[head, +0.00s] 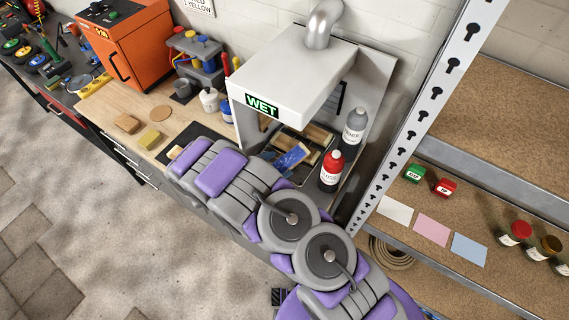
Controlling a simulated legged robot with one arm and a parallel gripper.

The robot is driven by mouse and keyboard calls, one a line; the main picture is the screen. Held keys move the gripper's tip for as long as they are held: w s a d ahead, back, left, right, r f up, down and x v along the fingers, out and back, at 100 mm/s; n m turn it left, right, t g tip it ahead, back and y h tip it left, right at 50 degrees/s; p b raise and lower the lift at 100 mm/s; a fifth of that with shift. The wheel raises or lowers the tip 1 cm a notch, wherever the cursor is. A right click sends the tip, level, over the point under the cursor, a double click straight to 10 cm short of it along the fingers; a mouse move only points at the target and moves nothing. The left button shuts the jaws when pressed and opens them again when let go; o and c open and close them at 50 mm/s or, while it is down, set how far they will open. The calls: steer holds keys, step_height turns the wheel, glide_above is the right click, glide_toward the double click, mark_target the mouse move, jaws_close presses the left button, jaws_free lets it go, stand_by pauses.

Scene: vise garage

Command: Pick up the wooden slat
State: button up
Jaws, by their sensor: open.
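Under a white hood (292,62) with a green "WET" sign, a tan wooden strip (320,134) shows at the back of a dark recess. A flat blue piece (292,157) lies tilted in front of it, and more tan wood shows around it. I cannot tell which piece is the slat; my arm hides the front of the recess. My grey and purple arm crosses the picture from the lower right to the workbench's front edge. My gripper's fingers cannot be made out.
A perforated white post (415,110) and shelves rise to the right.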

mark_target(286, 162)
steer(key=x, duration=0.3)
steer(key=shift+w+d+f, duration=0.2)
steer(key=shift+w+d, duration=0.05)
steer(key=shift+w, duration=0.05)
steer(key=shift+c, duration=0.4)
steer(key=c, duration=1.2)
steer(key=shift+o, duration=0.2)
steer(key=shift+a+r, duration=0.1)
steer(key=shift+r, duration=0.05)
